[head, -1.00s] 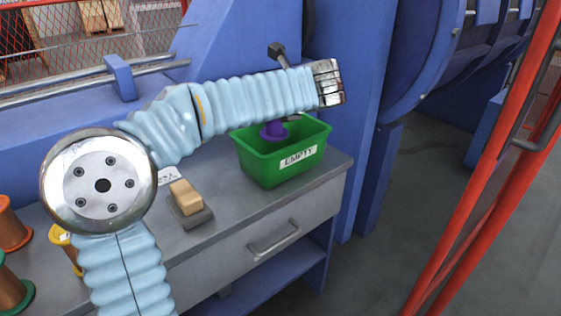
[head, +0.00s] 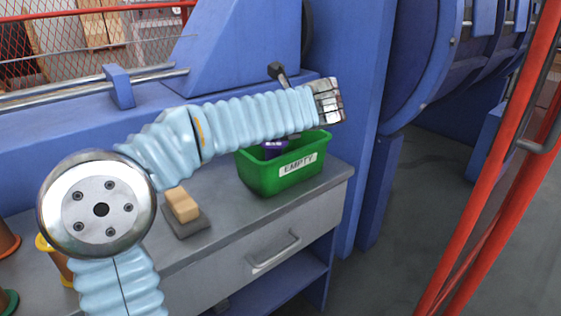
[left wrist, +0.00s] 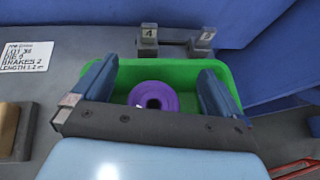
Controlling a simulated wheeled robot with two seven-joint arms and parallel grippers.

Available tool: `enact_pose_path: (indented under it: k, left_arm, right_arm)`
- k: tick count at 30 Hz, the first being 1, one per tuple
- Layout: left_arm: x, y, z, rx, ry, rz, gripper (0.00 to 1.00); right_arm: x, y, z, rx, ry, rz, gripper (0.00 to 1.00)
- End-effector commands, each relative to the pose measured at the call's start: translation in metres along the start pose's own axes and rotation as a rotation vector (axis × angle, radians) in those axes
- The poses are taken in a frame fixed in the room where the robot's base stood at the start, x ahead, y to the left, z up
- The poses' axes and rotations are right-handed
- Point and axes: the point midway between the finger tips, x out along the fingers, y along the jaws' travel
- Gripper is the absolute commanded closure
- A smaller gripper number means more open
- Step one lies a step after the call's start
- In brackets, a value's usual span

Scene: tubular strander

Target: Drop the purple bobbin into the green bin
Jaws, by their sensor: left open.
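The green bin (head: 258,176), with a white "EMPTY" label, stands on the grey bench and also shows in the left wrist view (left wrist: 128,74). The purple bobbin (head: 274,149) is inside the bin, partly hidden by my left arm and the bin wall in the head view. In the left wrist view the bobbin (left wrist: 172,100) lies inside the bin with its round hole facing up. My left gripper (left wrist: 157,70) is open above the bin, its fingers apart on either side of the bobbin and not touching it. My right gripper is out of view.
A tan block on a grey pad (head: 183,208) lies left of the bin. Copper spools stand at the bench's left end. A blue machine frame (head: 345,110) rises behind, and a red rail (head: 490,160) stands at right. Numbered tags (left wrist: 148,38) sit behind the bin.

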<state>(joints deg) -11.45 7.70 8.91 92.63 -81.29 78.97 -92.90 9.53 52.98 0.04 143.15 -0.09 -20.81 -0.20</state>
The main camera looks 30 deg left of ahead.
Motion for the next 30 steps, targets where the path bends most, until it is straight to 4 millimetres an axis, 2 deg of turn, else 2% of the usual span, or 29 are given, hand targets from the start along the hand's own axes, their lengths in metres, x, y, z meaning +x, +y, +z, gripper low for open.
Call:
enact_pose_path:
  k: [5, 12, 18, 23, 30]
  left_arm:
    - [-0.029, 0.0, 0.002, 0.001, -0.002, -0.004, 0.0]
    - [-0.089, -0.001, 0.002, 0.0, -0.001, -0.005, 0.0]
    - [-0.124, -0.001, 0.001, 0.0, -0.001, -0.003, 0.0]
    - [-0.135, 0.0, 0.0, 0.0, 0.0, -0.001, 0.0]
    - [-0.136, 0.0, 0.0, 0.0, 0.0, 0.0, 0.0]
  right_arm:
    - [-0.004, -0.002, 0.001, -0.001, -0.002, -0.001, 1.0]
    - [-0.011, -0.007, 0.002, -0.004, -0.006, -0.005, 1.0]
    - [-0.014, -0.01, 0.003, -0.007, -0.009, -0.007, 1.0]
    - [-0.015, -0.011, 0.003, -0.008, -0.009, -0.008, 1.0]
    - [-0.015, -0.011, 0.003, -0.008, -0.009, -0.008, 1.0]
